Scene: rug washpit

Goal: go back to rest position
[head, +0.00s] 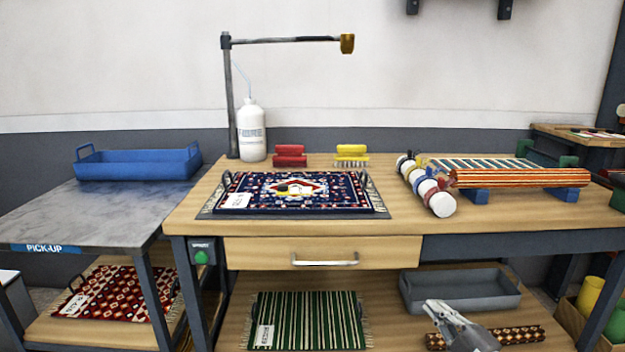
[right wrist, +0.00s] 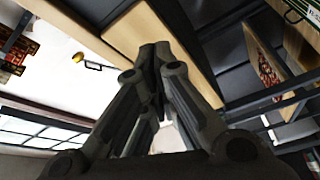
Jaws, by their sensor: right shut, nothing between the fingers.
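My right gripper (head: 445,312) shows at the bottom right of the head view, in front of the lower shelf and below the worktop. Its fingers are shut with nothing between them. In the right wrist view the closed fingers (right wrist: 155,60) fill the middle, with table edges and shelf parts beyond. My left gripper is not in the head view.
The wooden workbench (head: 410,215) holds a navy patterned rug (head: 335,203), a white bottle (head: 251,133), red and yellow brushes and a striped rug (head: 520,164). A grey tray (head: 462,290) and a rolled rug (head: 522,336) lie near my right gripper. A blue tray (head: 140,164) stands left.

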